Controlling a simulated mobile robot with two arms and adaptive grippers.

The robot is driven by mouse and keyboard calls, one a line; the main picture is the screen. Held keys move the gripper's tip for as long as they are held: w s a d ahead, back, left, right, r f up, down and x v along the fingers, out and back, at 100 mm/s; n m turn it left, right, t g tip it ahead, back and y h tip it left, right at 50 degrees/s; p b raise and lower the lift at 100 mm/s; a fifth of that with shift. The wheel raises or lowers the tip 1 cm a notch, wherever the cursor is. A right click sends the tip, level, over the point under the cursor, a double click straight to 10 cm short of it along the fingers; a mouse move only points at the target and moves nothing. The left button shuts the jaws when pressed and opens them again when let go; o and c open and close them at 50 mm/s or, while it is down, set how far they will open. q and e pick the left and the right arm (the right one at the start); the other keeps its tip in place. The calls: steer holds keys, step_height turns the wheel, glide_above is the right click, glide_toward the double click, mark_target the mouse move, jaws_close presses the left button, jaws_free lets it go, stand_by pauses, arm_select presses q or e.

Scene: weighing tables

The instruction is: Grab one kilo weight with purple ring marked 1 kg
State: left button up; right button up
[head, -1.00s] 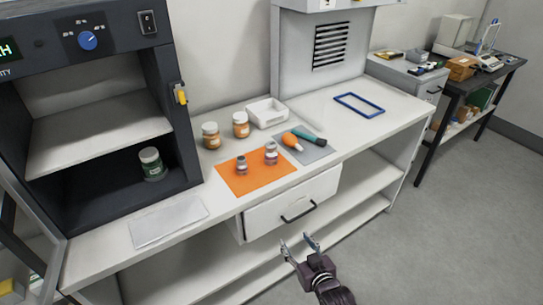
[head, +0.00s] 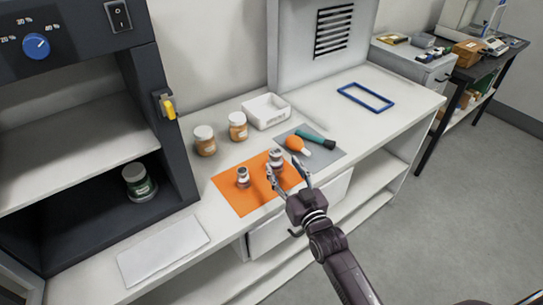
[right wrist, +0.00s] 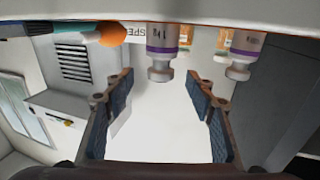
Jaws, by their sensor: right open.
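Two metal weights stand on the orange mat (head: 233,200): a larger one (head: 276,156) at the right and a smaller one (head: 242,179) at the left. In the right wrist view, which looks upside down, the larger weight (right wrist: 161,50) has a purple ring and a dark mark I cannot fully read. The other weight (right wrist: 239,52), to its right there, also has a purple band. My right gripper (head: 288,172) is open at the mat's right edge, close to the larger weight. Its open fingers (right wrist: 160,95) have nothing between them; the larger weight is ahead.
A blue frame (head: 365,96) lies at the right.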

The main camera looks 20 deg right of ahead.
mark_target(278, 158)
steer(key=w, duration=0.2)
steer(key=w+p, duration=0.1)
steer(key=shift+a+r, duration=0.25)
steer(key=shift+r, duration=0.15)
steer(key=shift+w+a+f, duration=0.1)
steer(key=shift+w+f, duration=0.1)
steer(key=shift+w, duration=1.5)
steer(key=c, duration=0.9)
arm_select(q)
steer(key=shift+s+r, duration=0.4)
steer(key=shift+s, duration=0.3)
steer(key=shift+s+r, duration=0.35)
steer(key=shift+s, duration=0.35)
arm_select(e)
steer(key=shift+f, duration=0.1)
jaws_close()
steer(key=shift+r, duration=0.3)
